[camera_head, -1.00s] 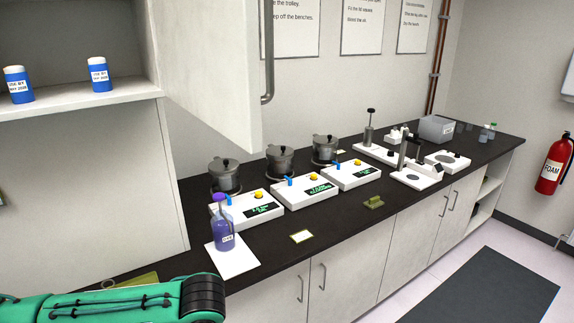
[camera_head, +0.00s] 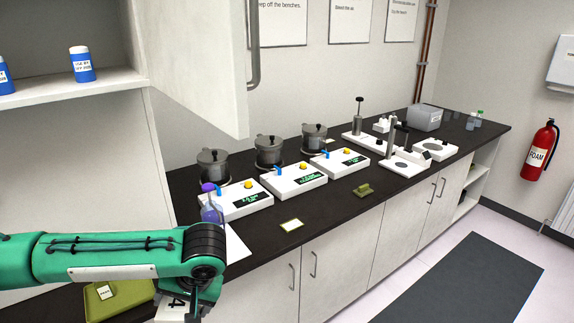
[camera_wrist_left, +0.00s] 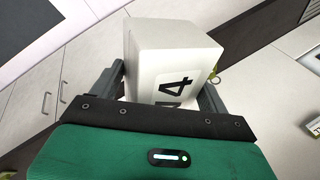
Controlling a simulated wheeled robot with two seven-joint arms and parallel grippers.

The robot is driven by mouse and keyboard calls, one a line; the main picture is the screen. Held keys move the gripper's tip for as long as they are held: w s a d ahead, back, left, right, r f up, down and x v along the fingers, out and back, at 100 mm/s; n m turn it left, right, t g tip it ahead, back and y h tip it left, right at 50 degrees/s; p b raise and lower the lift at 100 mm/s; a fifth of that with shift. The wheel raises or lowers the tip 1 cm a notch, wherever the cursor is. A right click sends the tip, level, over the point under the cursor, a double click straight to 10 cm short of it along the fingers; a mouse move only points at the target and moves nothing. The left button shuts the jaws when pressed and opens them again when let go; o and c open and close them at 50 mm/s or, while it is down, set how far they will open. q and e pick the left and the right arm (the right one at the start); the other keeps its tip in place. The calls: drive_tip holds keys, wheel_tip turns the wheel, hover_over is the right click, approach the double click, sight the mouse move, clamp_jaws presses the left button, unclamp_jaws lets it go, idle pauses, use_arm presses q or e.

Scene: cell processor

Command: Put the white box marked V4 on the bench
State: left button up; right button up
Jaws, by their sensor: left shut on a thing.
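My left gripper (camera_wrist_left: 163,80) is shut on the white box (camera_wrist_left: 165,40), whose side shows a black 4; the rest of the marking is partly hidden by my gripper. In the head view my green left arm comes in from the left, and my left gripper (camera_head: 192,306) points down at the bottom edge. A small part of the box (camera_head: 169,311) shows beside it, held in front of the bench. The bench (camera_head: 330,208) has a long dark top over pale cabinets. My right gripper is not in view.
A purple-capped bottle (camera_head: 211,209) stands on a white sheet (camera_head: 237,246), partly behind my arm. An olive tray (camera_head: 118,297) lies left of the gripper. Several white devices with pots line the bench's back. Dark top is bare around the small card (camera_head: 291,225) and the olive block (camera_head: 363,190).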

use_arm(q)
drive_tip(key=s+f, duration=0.4)
drive_tip(key=f, duration=0.1)
drive_tip(key=shift+s+f, duration=0.3)
drive_tip(key=shift+d, duration=0.1)
